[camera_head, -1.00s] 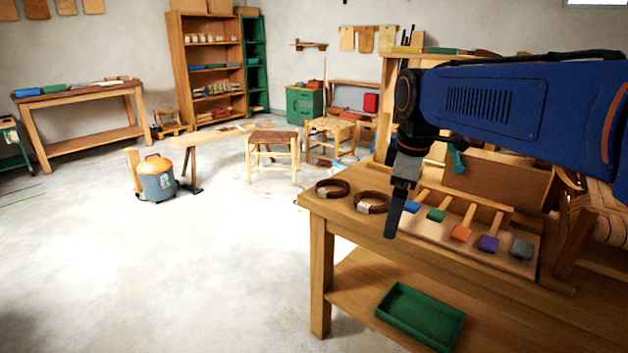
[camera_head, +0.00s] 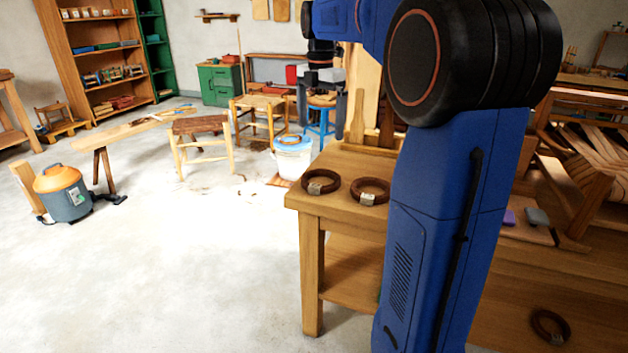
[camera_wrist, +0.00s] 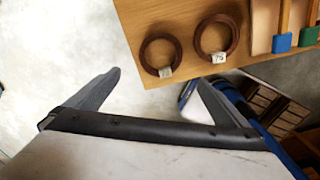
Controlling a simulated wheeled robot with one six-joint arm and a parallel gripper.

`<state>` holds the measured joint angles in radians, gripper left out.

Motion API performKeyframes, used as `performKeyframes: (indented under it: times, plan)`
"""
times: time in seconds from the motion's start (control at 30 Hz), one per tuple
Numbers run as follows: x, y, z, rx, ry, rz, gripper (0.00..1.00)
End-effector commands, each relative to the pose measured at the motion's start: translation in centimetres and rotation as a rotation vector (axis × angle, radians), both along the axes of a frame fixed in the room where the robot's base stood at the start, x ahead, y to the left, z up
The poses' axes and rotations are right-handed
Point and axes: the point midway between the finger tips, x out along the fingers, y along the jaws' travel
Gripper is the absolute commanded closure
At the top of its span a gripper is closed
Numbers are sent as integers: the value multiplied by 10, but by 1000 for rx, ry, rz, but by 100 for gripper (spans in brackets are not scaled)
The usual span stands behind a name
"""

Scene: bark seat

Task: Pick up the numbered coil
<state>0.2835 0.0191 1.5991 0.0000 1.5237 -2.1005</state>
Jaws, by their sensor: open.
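Two brown ring-shaped coils with pale tags lie flat and apart on the wooden bench top. The right coil (camera_head: 354,190) also shows in the wrist view (camera_wrist: 198,38), where its tag bears dark marks like a number, perhaps 75. The left coil (camera_head: 306,184) also shows in the wrist view (camera_wrist: 143,52); its tag marking is too small to read. A third coil (camera_head: 538,319) lies low under the bench top.
Blue-headed (camera_wrist: 282,43) and green-headed tools lie right of the coils. A white bucket (camera_head: 293,162) stands behind the bench (camera_head: 335,160). Stools and an orange-topped vacuum (camera_head: 62,195) stand left. My arm hides the bench's middle. Floor at the front left is clear.

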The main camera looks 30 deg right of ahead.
Motion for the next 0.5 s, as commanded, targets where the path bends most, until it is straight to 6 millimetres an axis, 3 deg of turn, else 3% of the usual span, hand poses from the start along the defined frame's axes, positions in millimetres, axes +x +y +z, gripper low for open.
performKeyframes:
  times: [0.5]
  plan:
    - [-1, 0, -90, 0, 2, -2, 0]
